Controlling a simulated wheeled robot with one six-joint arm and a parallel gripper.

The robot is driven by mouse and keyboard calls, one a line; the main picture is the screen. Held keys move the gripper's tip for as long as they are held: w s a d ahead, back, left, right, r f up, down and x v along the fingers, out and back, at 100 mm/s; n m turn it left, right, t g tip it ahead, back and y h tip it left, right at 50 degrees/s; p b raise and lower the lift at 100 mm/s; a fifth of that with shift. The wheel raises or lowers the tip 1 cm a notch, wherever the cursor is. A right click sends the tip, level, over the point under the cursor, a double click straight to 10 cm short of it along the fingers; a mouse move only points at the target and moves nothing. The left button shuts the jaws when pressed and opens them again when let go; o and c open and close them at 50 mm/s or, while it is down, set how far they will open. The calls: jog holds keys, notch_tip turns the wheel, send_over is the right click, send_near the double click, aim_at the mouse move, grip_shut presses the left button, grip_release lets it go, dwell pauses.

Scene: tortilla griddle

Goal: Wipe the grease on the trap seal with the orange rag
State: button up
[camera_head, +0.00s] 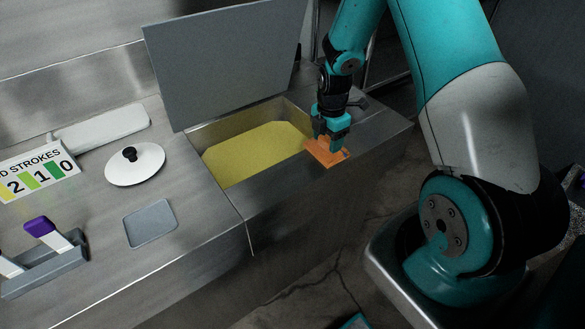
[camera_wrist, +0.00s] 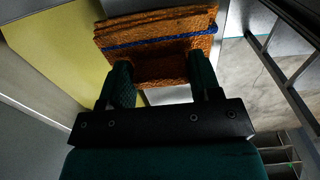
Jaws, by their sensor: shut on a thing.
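The orange rag (camera_head: 323,153) is a folded cloth with a blue stripe, held in my gripper (camera_head: 333,139). In the wrist view the rag (camera_wrist: 155,30) sits between the two green fingers of my gripper (camera_wrist: 160,78), which are shut on it. The rag is at the right front rim of an open trap (camera_head: 228,189) with yellow contents (camera_head: 255,150). I cannot tell whether the rag touches the rim. The trap's grey lid (camera_head: 225,60) stands raised behind the opening. No grease on the seal can be made out; the rag and gripper cover part of the rim.
On the steel counter to the left are a white round lid with a black knob (camera_head: 135,164), a grey tray (camera_head: 150,223), a number sign (camera_head: 38,175), a white slab (camera_head: 102,128) and a grey holder with a purple-topped piece (camera_head: 42,227). The counter's front edge drops to the floor.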

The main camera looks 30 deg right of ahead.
jog(key=shift+s+a+f, duration=0.1)
jog(key=shift+a, duration=1.1)
jog(key=o, duration=0.7)
jog(key=shift+f, duration=0.3)
jog(key=c, duration=0.9)
jog(key=shift+r+p, duration=1.75)
jog(key=shift+r, duration=0.75)
